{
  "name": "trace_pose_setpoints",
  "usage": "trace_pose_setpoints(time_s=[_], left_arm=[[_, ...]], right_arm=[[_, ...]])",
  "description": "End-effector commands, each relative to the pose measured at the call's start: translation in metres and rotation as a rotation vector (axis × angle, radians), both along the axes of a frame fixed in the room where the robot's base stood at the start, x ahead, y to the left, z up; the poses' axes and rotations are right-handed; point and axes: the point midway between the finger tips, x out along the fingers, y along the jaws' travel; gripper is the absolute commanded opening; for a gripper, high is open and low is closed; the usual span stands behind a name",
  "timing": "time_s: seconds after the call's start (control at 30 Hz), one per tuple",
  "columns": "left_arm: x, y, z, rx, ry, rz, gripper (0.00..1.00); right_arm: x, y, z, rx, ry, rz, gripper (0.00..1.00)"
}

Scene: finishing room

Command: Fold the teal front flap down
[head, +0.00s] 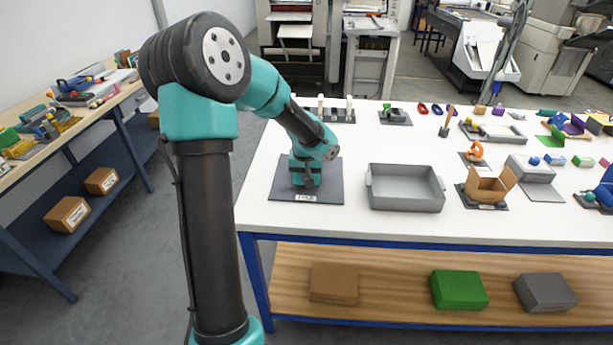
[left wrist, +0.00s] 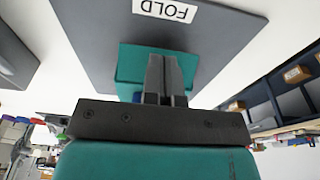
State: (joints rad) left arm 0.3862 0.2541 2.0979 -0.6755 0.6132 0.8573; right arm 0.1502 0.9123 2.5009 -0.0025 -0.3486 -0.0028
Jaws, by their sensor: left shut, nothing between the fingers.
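The teal flap (left wrist: 131,66) shows in the left wrist view as a flat panel over the dark grey plate (left wrist: 88,38) with the FOLD label (left wrist: 165,10). My left gripper (left wrist: 165,60) is shut and empty, its fingertips in front of the flap; whether they touch it I cannot tell. In the head view my left gripper (head: 307,184) is low over the same plate (head: 333,182), near the table's left edge. There my teal wrist and the flap cannot be told apart, so the flap's tilt is unclear. My right gripper is not in view.
A grey tray (head: 405,201) stands right of the plate. An open brown box (head: 487,189) and an orange clamp-like part (head: 475,151) are farther right. Several small parts line the back. The white tabletop (head: 350,226) is clear in front of the plate and tray.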

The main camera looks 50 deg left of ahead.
Motion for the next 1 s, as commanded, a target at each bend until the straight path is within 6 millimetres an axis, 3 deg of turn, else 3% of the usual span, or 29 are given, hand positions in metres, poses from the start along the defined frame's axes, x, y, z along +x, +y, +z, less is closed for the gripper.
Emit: trace_pose_setpoints(time_s=[1.0], left_arm=[[0.0038,0.0033,-0.0063,0.001,-0.002,-0.001,0.0]], right_arm=[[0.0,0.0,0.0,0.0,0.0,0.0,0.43]])
